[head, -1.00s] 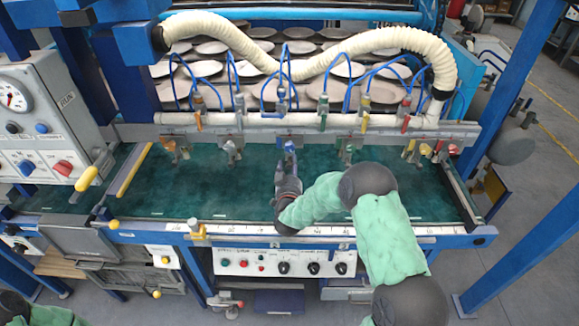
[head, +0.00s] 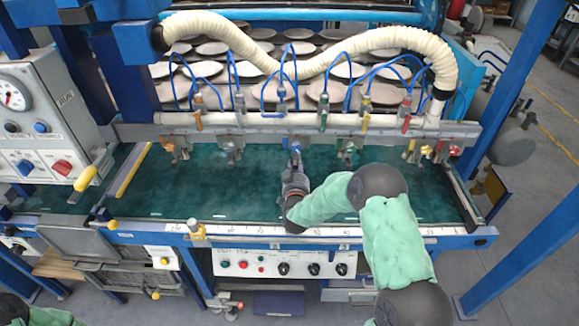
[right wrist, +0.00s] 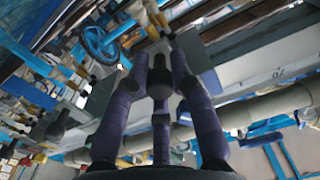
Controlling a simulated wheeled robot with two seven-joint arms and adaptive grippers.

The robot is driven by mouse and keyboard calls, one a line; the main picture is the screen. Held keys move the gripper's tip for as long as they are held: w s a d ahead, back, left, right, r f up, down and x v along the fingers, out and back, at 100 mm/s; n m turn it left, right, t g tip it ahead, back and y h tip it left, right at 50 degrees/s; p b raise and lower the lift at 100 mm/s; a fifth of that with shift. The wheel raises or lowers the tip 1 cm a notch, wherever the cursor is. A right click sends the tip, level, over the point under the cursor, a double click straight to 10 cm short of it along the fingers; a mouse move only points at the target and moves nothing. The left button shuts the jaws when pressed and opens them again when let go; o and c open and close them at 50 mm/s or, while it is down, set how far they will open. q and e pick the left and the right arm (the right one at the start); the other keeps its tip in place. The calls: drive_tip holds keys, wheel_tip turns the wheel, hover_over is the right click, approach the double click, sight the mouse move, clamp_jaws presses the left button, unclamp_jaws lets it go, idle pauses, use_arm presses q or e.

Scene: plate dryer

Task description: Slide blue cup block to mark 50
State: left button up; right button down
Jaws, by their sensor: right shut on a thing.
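In the right wrist view, the dark fingers of my right gripper (right wrist: 163,72) close together around something hard to make out. A white numbered scale (head: 330,231) runs along the front edge of the bed; its figures are too small to read. My left gripper is not in view.
A white pipe (head: 260,119) with valves and blue hoses runs behind. A brass-coloured fitting (head: 196,229) stands at the front edge. The green bed (head: 215,190) is mostly clear.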

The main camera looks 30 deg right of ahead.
drive_tip(key=s+d+b, duration=0.2)
drive_tip(key=s+d, duration=0.2)
drive_tip(key=d, duration=0.2)
drive_tip(key=shift+d, duration=0.4)
drive_tip(key=shift+s, duration=0.1)
drive_tip(key=c, duration=1.1)
unclamp_jaws()
drive_tip(key=shift+o, duration=0.2)
drive_tip(key=v, duration=1.2)
drive_tip(key=shift+f, duration=0.1)
